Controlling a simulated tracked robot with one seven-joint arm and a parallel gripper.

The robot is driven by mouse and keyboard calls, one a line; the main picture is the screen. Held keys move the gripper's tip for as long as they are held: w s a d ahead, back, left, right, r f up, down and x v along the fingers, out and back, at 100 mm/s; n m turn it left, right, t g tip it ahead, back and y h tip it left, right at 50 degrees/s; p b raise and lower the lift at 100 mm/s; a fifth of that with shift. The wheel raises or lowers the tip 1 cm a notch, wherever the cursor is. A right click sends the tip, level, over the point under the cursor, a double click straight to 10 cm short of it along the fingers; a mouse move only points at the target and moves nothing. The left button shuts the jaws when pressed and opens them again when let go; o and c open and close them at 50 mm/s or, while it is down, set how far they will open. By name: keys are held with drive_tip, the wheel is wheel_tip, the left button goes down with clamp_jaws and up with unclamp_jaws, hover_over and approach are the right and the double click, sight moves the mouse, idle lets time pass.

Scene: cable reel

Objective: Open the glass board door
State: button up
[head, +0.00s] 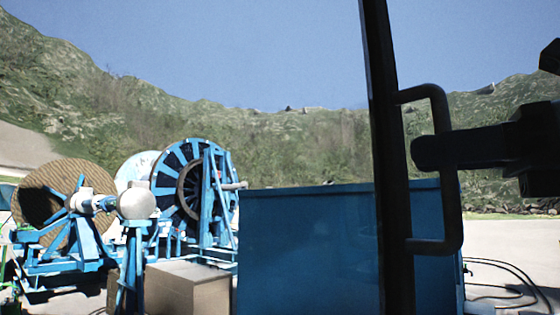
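The door shows as a dark, slightly tilted upright frame (384,150) right of the middle of the head view. A black D-shaped handle (455,215) stands out from its right side. No glass pane can be made out clearly. My gripper (428,152) comes in dark from the right edge. Its end overlaps the handle's upright bar and reaches into the space between bar and frame. I cannot tell whether it touches the bar or passes in front of it. The fingers line up in this view, so their opening is hidden.
A blue panel or box (305,250) stands behind the frame. Blue cable reel machinery (195,195), a wooden reel (45,200) and a tan box (185,290) are at the left. Black cables (505,290) lie on pale ground at the lower right.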

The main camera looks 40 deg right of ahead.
drive_tip(key=v, duration=1.3)
drive_tip(key=shift+s, duration=0.4)
drive_tip(key=shift+d, duration=0.1)
